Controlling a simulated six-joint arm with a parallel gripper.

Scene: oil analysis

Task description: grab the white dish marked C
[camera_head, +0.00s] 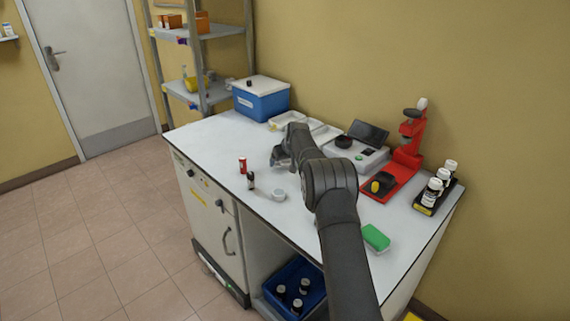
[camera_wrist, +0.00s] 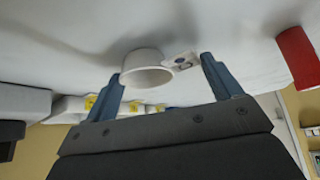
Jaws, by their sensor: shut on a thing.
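In the wrist view, a small round white dish (camera_wrist: 146,76) sits between the two blue fingers of my gripper (camera_wrist: 162,66). A flat white piece (camera_wrist: 181,61) with a dark round mark lies against or beside the dish; I cannot tell if they are joined. The gripper is shut on the white dish, with the fingers still wide apart. No letter C is legible. In the head view, my gripper (camera_head: 279,158) is low over the middle of the bench and the held dish is not clear there. A small white cup (camera_head: 278,195) stands in front of it.
A red container (camera_head: 242,165) and a dark bottle (camera_head: 251,181) stand left of my gripper. White trays (camera_head: 286,120) lie behind it, near a blue box (camera_head: 261,102). A red stand (camera_head: 403,160), a bottle rack (camera_head: 437,190) and a green block (camera_head: 376,238) are to the right.

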